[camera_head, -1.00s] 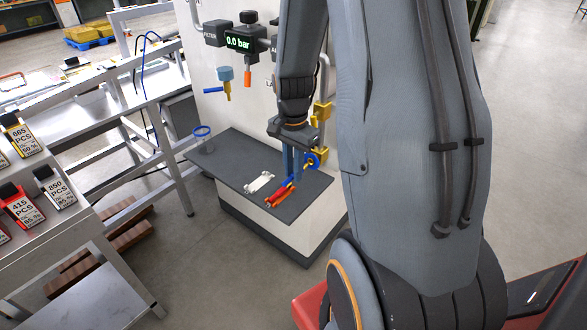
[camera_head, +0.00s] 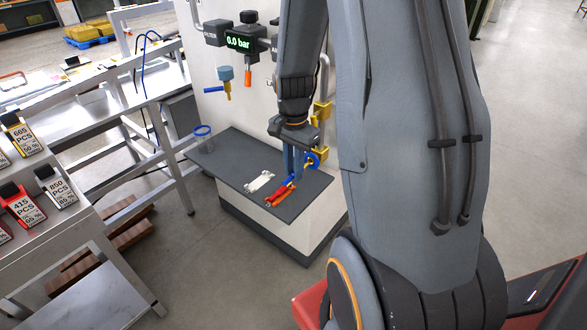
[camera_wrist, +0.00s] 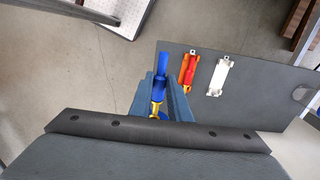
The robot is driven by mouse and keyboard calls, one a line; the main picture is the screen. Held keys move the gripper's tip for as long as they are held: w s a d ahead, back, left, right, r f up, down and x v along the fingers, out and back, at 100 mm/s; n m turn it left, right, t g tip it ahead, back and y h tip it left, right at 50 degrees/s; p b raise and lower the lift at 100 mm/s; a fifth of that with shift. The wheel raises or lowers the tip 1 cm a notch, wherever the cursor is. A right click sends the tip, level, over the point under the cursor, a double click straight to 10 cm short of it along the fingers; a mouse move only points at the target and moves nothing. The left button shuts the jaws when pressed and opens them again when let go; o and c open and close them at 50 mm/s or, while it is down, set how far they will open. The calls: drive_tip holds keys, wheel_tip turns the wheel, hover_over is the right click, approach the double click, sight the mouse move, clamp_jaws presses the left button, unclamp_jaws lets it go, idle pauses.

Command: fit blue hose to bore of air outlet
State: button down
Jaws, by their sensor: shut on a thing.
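The blue hose (camera_wrist: 162,64) is held between the fingers of my gripper (camera_wrist: 164,92). Its blue end sticks out past the fingertips in the wrist view. Yellow and more blue show between the fingers; what they belong to is unclear. In the head view, my gripper (camera_head: 292,165) points down over the dark shelf, near a red and orange piece (camera_head: 278,195). A blue-grey and yellow fitting (camera_head: 226,80) with a blue lever is on the panel. I cannot tell which part is the air outlet, and its bore is not discernible.
Yellow brackets (camera_head: 322,110) stand behind my gripper. The gauge (camera_head: 241,41) reads 0.0 bar, with an orange part (camera_head: 248,78) hanging below.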

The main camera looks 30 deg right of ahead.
drive_tip(key=shift+w+d, duration=0.25)
drive_tip(key=shift+d, duration=0.45)
drive_tip(key=shift+w+d, duration=0.2)
drive_tip(key=shift+d, duration=0.45)
drive_tip(key=c, duration=1.6)
unclamp_jaws()
drive_tip(key=shift+r, duration=0.1)
wheel_tip(320, 180, up, 8)
drive_tip(key=p, duration=0.6)
drive_tip(key=shift+f, duration=0.2)
